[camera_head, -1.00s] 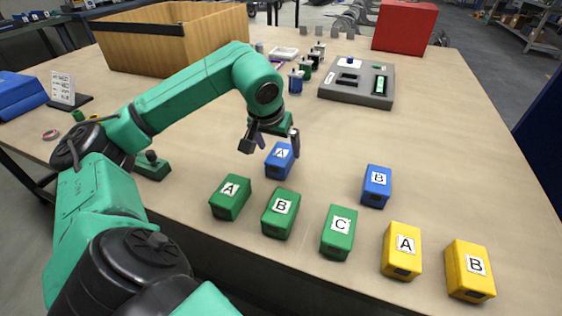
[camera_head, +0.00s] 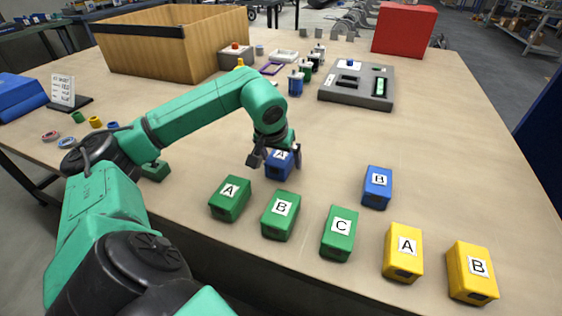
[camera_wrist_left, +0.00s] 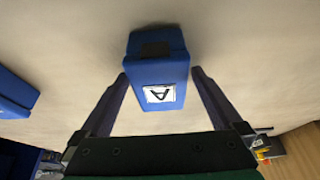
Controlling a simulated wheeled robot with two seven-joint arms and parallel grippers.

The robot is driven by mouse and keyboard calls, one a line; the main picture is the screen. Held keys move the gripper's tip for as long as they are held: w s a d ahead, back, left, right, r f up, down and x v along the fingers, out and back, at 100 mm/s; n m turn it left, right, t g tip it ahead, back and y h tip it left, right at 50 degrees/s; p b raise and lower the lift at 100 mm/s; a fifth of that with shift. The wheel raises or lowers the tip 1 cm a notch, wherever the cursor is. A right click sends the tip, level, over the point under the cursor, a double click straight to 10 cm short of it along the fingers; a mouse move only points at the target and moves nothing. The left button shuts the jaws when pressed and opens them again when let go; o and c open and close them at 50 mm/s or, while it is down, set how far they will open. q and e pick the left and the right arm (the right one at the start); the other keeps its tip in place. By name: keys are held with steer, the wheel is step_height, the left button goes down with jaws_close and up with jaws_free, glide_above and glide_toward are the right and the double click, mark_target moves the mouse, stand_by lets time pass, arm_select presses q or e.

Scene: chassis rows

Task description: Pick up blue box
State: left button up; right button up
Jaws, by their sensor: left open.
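The blue box A (camera_head: 279,170) stands on the table, partly covered by my left gripper in the head view. In the left wrist view, the blue box A (camera_wrist_left: 157,62) sits between the two finger tips, its label facing my palm. My left gripper (camera_head: 277,158) is open, with one finger on each side of this box. It also shows in the left wrist view (camera_wrist_left: 160,75). I cannot tell whether either finger touches the box. A second blue box B (camera_head: 377,187) stands to the right, clear of the gripper. My right gripper is not in view.
Green boxes A (camera_head: 230,199), B (camera_head: 281,215) and C (camera_head: 339,233) and yellow boxes A (camera_head: 403,252) and B (camera_head: 470,272) line the front edge. A wooden crate (camera_head: 150,48) and a grey fixture (camera_head: 340,93) stand behind. The table's right side is clear.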

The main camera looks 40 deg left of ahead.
arm_select(q)
jaws_close()
steer(key=shift+w+r, duration=0.1)
steer(key=shift+r, duration=0.05)
